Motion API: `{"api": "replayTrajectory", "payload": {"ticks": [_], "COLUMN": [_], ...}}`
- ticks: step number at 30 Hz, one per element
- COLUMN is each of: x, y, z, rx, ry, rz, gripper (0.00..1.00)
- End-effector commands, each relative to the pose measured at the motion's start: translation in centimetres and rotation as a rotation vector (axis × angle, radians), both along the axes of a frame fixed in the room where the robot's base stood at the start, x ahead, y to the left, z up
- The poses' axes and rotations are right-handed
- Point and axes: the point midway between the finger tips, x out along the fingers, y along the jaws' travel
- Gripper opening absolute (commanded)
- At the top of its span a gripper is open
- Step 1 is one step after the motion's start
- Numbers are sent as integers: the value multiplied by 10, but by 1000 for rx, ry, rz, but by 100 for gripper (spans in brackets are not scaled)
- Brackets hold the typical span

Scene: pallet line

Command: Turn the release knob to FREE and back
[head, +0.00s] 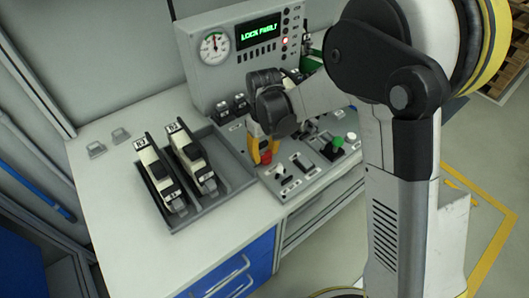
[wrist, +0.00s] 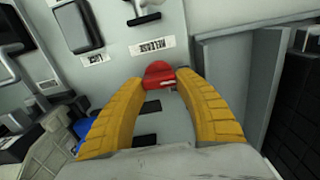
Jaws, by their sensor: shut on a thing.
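The release knob (wrist: 159,75) is red and sits on a grey panel below a RELEASE label (wrist: 152,46) in the wrist view. My gripper (wrist: 160,82) has its yellow fingers closed in on the knob from both sides. In the head view my gripper (head: 263,153) reaches down to the control panel (head: 300,186), with a bit of red showing at its fingertips. The fingers hide the knob's sides, and I cannot read its setting.
A gauge box (head: 225,75) with a green LOCK FAULT display (head: 258,31) stands behind. Two handheld devices lie in a grey tray (head: 235,175) at left. A green-topped control (head: 337,142) and other switches are close right of my gripper. The front of the white bench (head: 120,230) is clear.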

Motion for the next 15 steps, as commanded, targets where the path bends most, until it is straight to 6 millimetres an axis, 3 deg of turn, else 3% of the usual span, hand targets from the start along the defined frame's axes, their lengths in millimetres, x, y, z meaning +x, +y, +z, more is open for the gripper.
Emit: {"api": "replayTrajectory", "payload": {"ticks": [15], "x": [-1], "y": [0], "z": [-1], "rx": [-1], "ry": [1], "rz": [59], "gripper": [8]}}
